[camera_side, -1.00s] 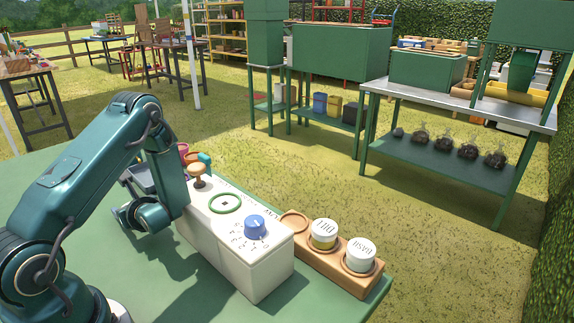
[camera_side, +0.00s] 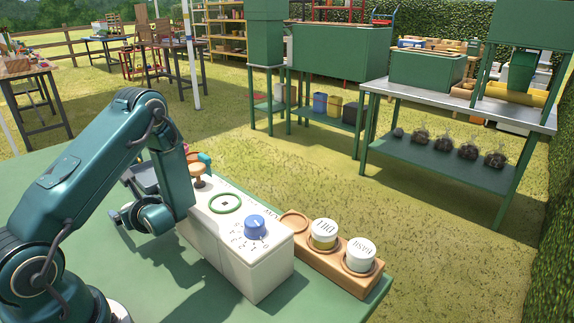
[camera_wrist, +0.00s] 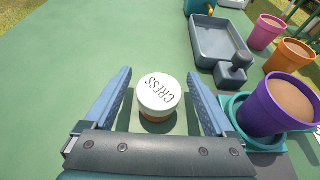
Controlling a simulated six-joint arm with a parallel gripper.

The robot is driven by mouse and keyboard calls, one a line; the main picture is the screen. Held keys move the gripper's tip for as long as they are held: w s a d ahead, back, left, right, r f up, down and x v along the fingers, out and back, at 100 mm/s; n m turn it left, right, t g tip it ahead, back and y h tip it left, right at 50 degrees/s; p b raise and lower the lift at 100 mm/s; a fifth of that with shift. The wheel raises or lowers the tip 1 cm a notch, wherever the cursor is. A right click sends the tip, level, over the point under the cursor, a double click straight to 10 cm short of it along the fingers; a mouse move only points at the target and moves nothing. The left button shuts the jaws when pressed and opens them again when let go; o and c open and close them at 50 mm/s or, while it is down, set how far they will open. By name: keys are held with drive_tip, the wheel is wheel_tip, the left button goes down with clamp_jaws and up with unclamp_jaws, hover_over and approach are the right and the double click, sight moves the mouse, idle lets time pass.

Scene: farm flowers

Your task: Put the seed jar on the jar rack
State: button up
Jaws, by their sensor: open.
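The seed jar (camera_wrist: 158,98) has a white lid reading CRESS and stands upright on the green table in the wrist view. My gripper (camera_wrist: 160,92) is open, with one blue finger on each side of the jar and a gap to both. In the side view the jar is hidden behind my arm, and my gripper's fingers (camera_side: 118,216) show only in part. The wooden jar rack (camera_side: 334,271) is at the table's right corner in the side view. It holds a DILL jar (camera_side: 324,234) and a DASH-like labelled jar (camera_side: 360,256); its left round slot (camera_side: 295,222) is empty.
A white box with a blue dial (camera_side: 255,227) stands between my arm and the rack. In the wrist view, a grey tray (camera_wrist: 219,45) and purple (camera_wrist: 280,104), orange (camera_wrist: 289,54) and pink (camera_wrist: 266,30) pots stand to the right. Open green table lies left of the jar.

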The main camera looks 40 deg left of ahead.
drive_tip(key=v, duration=0.9)
drive_tip(key=shift+d+r, duration=0.2)
drive_tip(key=shift+d, duration=0.15)
drive_tip(key=shift+s+d+r+n, duration=0.3)
drive_tip(key=shift+s+r+n, duration=0.1)
drive_tip(key=shift+n, duration=0.3)
drive_tip(key=d+r+n+t+h, duration=0.1)
drive_tip(key=d+r+n+h, duration=0.2)
drive_tip(key=d, duration=0.4)
drive_tip(key=s+d+r+n+t+h, duration=0.1)
drive_tip(key=d+r+n+t+h, duration=0.1)
drive_tip(key=d+n+h, duration=0.3)
drive_tip(key=d+r+n+t+h, duration=0.2)
drive_tip(key=d+r+n+h, duration=0.2)
drive_tip(key=d+n, duration=0.4)
drive_tip(key=shift+s+d+r+h, duration=0.3)
drive_tip(key=shift+r+h, duration=0.1)
drive_tip(key=shift+h, duration=0.2)
drive_tip(key=shift+o, duration=0.6)
drive_tip(key=shift+w+d+r+n+t, duration=0.1)
drive_tip(key=shift+d+r+n+t, duration=0.2)
drive_tip(key=shift+d, duration=0.05)
drive_tip(key=shift+a, duration=0.1)
